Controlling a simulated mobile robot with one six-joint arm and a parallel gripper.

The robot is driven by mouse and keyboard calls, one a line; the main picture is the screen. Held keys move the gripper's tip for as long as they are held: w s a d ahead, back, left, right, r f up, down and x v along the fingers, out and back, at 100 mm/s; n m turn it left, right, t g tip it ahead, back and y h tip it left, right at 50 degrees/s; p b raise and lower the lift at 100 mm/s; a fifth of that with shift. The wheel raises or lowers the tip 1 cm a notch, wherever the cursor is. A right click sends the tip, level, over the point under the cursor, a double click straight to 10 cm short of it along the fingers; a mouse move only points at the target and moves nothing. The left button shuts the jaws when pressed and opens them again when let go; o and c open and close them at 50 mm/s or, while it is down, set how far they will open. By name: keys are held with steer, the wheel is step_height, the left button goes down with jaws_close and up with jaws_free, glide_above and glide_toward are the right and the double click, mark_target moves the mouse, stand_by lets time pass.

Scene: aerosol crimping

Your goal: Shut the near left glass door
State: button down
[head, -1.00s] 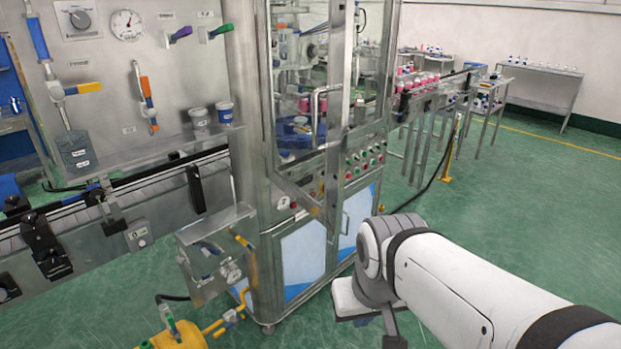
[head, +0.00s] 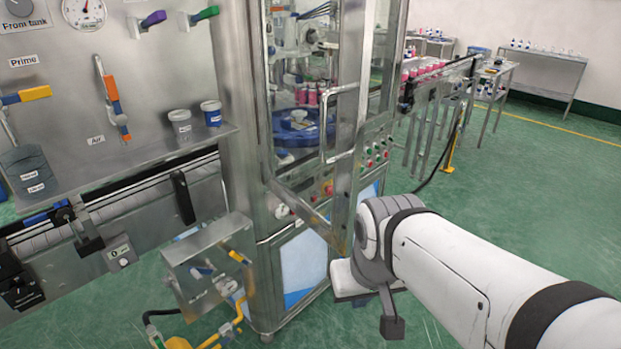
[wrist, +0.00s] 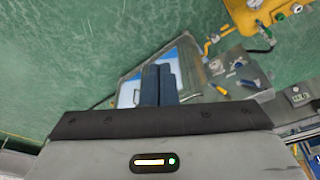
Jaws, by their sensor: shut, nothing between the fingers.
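The near left glass door (head: 349,130) stands swung open toward me in the head view. Its metal-framed pane juts out from the crimping machine's cabinet, with a bar handle (head: 356,110) on it. My gripper shows in the wrist view, its two dark blue fingers (wrist: 158,82) shut together and empty. They point down past the cabinet's blue and white lower panel, above the green floor. In the head view my wrist is just right of and in front of the door's lower corner, and the fingers cannot be made out. I cannot tell whether my arm touches the door.
A steel valve box (head: 210,265) with yellow piping sticks out at the cabinet's lower left. A conveyor (head: 120,205) runs along the left. Another conveyor with pink cans (head: 425,68) is behind on the right. The green floor (head: 540,200) at right is free.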

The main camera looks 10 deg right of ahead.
steer(key=shift+s+r, duration=0.1)
steer(key=shift+s, duration=0.1)
steer(key=w+a+r+n+t+h+b, duration=0.3)
steer(key=w+a+r+n+t+b, duration=0.15)
steer(key=w+r+b, duration=0.7)
steer(key=p, duration=0.2)
glide_toward(342, 216)
steer(key=a+x, duration=0.1)
steer(key=x, duration=0.3)
steer(key=shift+w+d+f+m+g, duration=0.25)
steer(key=shift+w+d+g, duration=0.1)
steer(key=shift+w+d, duration=0.1)
